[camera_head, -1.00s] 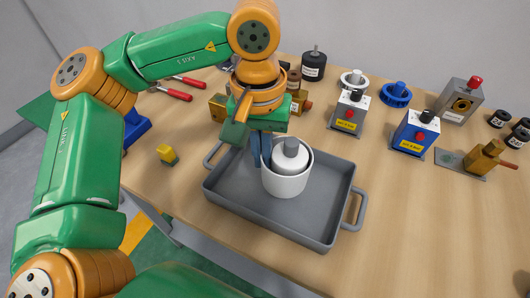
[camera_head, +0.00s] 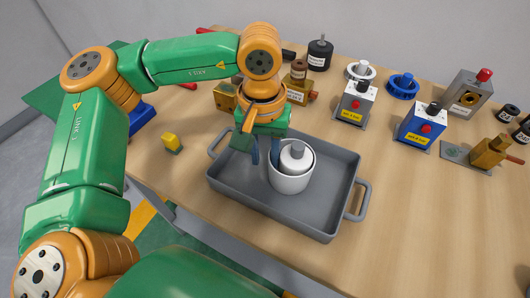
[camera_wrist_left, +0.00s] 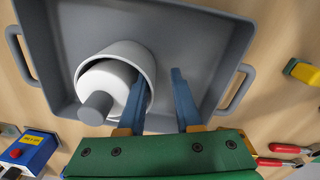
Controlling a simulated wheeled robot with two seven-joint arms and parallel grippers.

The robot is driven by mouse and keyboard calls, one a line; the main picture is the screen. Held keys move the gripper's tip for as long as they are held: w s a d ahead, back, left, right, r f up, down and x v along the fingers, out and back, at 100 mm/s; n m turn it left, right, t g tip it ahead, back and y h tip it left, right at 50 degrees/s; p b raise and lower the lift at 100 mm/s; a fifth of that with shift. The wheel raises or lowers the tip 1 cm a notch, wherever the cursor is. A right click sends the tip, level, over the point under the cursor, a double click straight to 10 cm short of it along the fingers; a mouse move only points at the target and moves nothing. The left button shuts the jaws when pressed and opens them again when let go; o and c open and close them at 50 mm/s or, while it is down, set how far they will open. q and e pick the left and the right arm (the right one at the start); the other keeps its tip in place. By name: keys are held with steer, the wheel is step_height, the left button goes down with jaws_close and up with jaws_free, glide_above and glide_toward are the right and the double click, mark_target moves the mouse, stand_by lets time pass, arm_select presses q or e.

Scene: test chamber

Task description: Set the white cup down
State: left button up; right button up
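The white cup (camera_head: 290,183) stands upright in the grey tray (camera_head: 235,195), apparently on its floor. A white cylinder with a grey knob (camera_head: 297,155) sits inside the cup; it also shows in the left wrist view (camera_wrist_left: 108,78). My left gripper (camera_head: 265,160) is above the tray at the cup's rim, fingers pointing down and spread. In the left wrist view, one blue finger of the gripper (camera_wrist_left: 158,95) is inside the cup's rim. The other is outside, with a clear gap to the cup's wall (camera_wrist_left: 146,62). My right gripper is out of view.
A yellow block (camera_head: 172,143) lies left of the tray on the wooden table. Behind the tray are brass parts (camera_head: 298,85), a grey box with a red button (camera_head: 356,102) and a blue one (camera_head: 420,125).

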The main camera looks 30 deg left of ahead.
arm_select(q)
step_height(320, 180, up, 12)
steer(key=p, duration=0.1)
steer(key=shift+a+r, duration=0.15)
steer(key=shift+r, duration=0.05)
stand_by(0.4)
